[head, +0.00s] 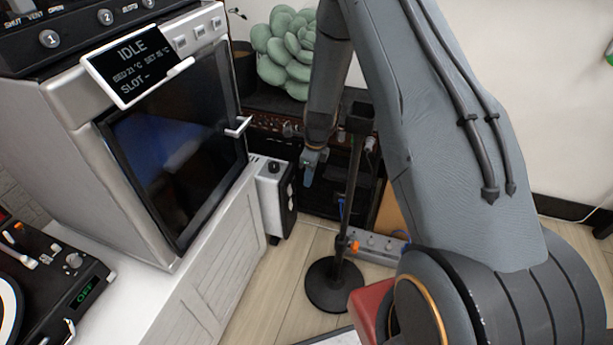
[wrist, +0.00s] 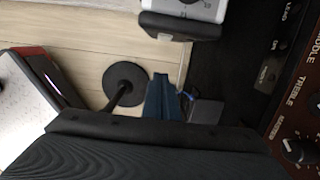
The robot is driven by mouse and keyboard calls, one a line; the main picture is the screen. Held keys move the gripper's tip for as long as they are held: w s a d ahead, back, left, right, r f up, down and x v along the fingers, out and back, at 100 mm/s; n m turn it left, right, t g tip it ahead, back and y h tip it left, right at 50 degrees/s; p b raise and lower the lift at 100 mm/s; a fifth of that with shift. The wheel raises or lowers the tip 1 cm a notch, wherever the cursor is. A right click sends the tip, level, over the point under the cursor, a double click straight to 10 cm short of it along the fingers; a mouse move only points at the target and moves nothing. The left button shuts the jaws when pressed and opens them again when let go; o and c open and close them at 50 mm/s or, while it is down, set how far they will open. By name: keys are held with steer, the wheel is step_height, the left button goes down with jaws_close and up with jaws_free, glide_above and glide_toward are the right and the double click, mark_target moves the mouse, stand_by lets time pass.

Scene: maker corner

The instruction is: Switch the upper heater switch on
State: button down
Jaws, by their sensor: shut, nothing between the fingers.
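The heater (head: 270,205) is a narrow white box with a dark front panel, standing on the floor beside the white cabinet. A dark knob (head: 274,167) sits on its top. Small pale switches (head: 290,187) show on the dark panel, but I cannot tell their on or off state. The wrist view shows the heater's top (wrist: 212,10) and dark front edge at the upper middle. My gripper (head: 311,176) is shut and empty, pointing down just right of the heater's panel, apart from it. In the wrist view my gripper (wrist: 163,82) lies below the heater.
A black stand (head: 333,285) with a round base and upright pole stands close in front of my gripper. A brown-panelled amplifier (head: 262,122) with a plant (head: 287,50) is behind. A power strip (head: 380,246) lies on the floor. The cabinet (head: 212,265) and oven-like machine bound the left.

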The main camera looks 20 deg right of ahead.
mark_target(290, 190)
steer(key=w+a+f+b, duration=0.1)
steer(key=w+a+f, duration=0.2)
steer(key=f, duration=0.4)
steer(key=shift+a+b, duration=0.35)
steer(key=shift+a, duration=0.1)
steer(key=shift+w+a, duration=0.1)
steer(key=shift+a, duration=0.1)
steer(key=shift+r+p, duration=0.65)
steer(key=shift+r, duration=0.1)
